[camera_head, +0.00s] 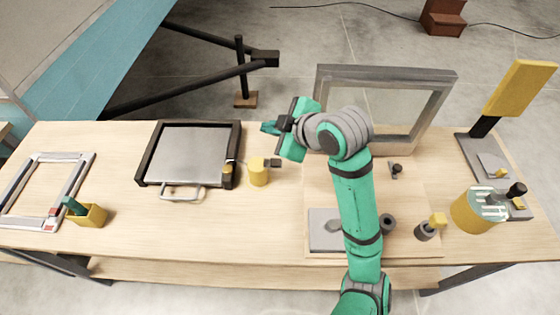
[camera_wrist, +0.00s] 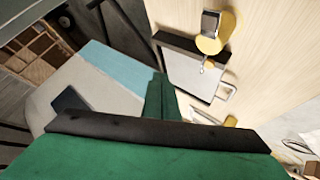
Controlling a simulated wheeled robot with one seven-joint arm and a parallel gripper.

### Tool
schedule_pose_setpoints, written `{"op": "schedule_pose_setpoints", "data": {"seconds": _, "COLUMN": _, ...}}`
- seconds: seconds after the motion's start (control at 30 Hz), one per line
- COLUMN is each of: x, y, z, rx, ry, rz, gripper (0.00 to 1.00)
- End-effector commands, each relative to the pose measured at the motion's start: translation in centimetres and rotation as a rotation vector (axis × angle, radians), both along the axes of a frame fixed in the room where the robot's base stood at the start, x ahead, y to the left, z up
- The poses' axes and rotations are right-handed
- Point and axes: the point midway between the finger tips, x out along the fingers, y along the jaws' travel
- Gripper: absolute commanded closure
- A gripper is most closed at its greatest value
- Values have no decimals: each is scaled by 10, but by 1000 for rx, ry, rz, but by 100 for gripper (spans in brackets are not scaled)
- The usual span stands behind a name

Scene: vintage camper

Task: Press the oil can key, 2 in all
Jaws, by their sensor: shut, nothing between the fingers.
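A small yellow can (camera_head: 258,176) with a dark grey block (camera_head: 275,163) at its upper right side stands on the bench, right of the framed tray. It looks like the oil can, and the grey block may be its key; I cannot be sure. It also shows as a yellow round shape with a grey block near the top of the wrist view (camera_wrist: 225,25). My gripper (camera_head: 268,127) is shut and empty, above the bench's back part, behind and apart from the yellow can. Its green fingers show in the wrist view (camera_wrist: 160,97).
A black-framed tray (camera_head: 185,155) with a handle lies left of the can. An upright grey frame (camera_head: 410,75) stands behind my arm. A larger yellow cylinder (camera_head: 470,213) and a yellow panel (camera_head: 521,88) are at right. Bench front-left of centre is clear.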

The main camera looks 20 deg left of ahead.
Motion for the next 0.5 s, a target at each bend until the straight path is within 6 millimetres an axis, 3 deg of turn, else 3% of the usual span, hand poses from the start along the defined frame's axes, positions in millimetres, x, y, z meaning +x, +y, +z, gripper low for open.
{"op": "schedule_pose_setpoints", "data": {"seconds": 0.2, "x": -7, "y": -18, "z": -4, "rx": -135, "ry": 11, "rz": 54, "gripper": 100}}
{"op": "schedule_pose_setpoints", "data": {"seconds": 0.5, "x": -8, "y": -19, "z": -4, "rx": -144, "ry": 13, "rz": 58, "gripper": 100}}
